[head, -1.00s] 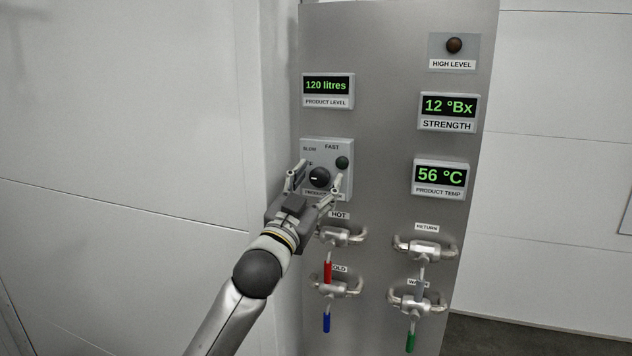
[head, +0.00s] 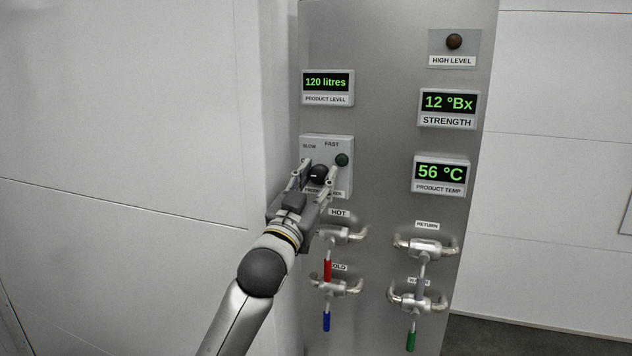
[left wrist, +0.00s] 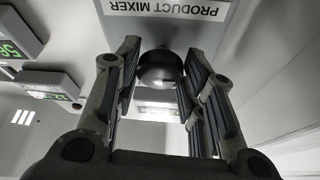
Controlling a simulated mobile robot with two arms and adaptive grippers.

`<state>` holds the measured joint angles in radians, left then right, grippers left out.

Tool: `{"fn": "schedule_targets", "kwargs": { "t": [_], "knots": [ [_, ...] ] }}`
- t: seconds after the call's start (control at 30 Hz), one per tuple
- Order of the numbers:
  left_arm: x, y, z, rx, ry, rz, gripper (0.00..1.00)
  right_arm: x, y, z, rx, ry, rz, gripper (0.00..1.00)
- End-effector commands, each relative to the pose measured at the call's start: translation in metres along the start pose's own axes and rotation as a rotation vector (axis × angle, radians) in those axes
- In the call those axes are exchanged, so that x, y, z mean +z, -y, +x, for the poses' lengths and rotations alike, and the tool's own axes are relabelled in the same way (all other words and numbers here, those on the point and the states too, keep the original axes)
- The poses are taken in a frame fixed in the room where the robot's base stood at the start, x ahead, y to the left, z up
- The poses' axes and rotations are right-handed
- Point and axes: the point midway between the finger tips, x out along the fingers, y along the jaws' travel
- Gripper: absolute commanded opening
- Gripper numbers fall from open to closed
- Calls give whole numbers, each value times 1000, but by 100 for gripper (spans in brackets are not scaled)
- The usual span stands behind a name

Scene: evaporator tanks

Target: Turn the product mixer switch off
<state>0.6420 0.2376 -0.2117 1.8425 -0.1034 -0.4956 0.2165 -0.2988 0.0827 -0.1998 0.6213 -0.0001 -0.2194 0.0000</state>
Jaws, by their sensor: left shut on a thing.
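The product mixer switch is a round black knob (head: 318,172) on a grey plate (head: 345,181) marked SLOW and FAST, at the upper middle of the steel panel. My left gripper (head: 318,177) reaches up to it from below, one finger on each side, and is shut on the knob. In the left wrist view the dark knob (left wrist: 160,70) sits between the two fingers, below the upside-down PRODUCT MIXER label (left wrist: 168,8). The fingers hide part of the plate, and I cannot tell the knob's setting. A dark green lamp (head: 341,160) is at the plate's right. My right gripper is not in view.
Valves with a red handle (head: 327,270), a blue handle (head: 326,321) and a green handle (head: 411,341) stick out below. Displays for level (head: 327,83), strength (head: 448,103) and temperature (head: 440,173) are nearby. A white wall (head: 120,120) stands at the left.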

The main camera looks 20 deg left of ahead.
Motion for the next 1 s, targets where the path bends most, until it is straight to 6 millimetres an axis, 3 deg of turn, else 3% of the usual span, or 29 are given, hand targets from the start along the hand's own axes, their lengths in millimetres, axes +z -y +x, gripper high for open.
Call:
{"fn": "schedule_targets", "kwargs": {
  "t": [0.03,0.2,0.6,0.77,1.0],
  "knots": [
    [0,0,0,0,0,-2,38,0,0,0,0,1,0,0],
    [0,0,0,0,-1,-1,58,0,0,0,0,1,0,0],
    [0,0,-4,0,0,1,58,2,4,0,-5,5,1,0],
    [1,0,-23,0,1,1,58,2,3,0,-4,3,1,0],
    [2,0,-67,1,3,0,58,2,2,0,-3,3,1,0]
  ]
}}
